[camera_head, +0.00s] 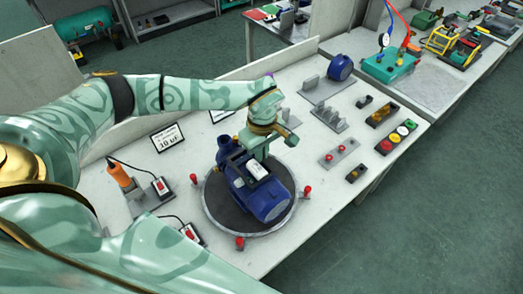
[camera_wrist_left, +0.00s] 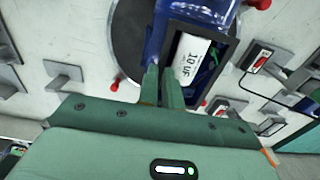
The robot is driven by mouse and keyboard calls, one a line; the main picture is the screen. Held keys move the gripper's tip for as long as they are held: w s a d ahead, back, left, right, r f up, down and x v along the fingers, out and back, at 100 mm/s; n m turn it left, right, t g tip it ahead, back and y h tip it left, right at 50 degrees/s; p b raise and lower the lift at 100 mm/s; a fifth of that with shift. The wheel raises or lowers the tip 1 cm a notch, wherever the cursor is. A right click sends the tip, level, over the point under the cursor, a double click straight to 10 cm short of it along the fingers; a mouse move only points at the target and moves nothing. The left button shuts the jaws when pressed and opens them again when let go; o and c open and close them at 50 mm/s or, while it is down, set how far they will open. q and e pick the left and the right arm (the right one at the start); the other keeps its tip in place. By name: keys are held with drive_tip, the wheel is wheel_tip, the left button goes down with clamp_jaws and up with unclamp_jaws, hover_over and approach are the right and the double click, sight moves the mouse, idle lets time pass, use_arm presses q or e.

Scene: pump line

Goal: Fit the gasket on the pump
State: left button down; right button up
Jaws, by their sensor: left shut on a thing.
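The blue pump (camera_head: 268,203) sits on a round dark turntable (camera_head: 222,215) with red knobs around its rim. Its terminal box is open on top, and a white capacitor (camera_wrist_left: 190,58) marked 10 uF lies inside. A thin black rectangular frame, which looks like the gasket (camera_wrist_left: 228,52), lies around the box opening. My left gripper (camera_head: 254,156) is over the box. In the left wrist view its fingers (camera_wrist_left: 163,88) are close together at the near edge of the black frame, shut on it. The fingertips hide that edge, so I cannot tell whether it is fully seated.
An orange-handled tool (camera_head: 122,178) stands at the left near a printed card (camera_head: 168,139). Grey fixtures (camera_head: 328,117), a blue round part (camera_head: 340,67) and a panel of coloured buttons (camera_head: 397,136) are on the bench to the right. The bench's front right is clear.

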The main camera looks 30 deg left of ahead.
use_arm(q)
drive_tip(key=shift+f, duration=0.1)
idle(0.6)
drive_tip(key=c, duration=1.8)
unclamp_jaws()
drive_tip(key=shift+c, duration=0.2)
drive_tip(key=shift+s+r+p, duration=0.1)
drive_tip(key=shift+r+p, duration=0.9)
drive_tip(key=shift+r, duration=0.2)
drive_tip(key=shift+f, duration=0.1)
drive_tip(key=o, duration=0.5)
drive_tip(key=shift+o, duration=0.2)
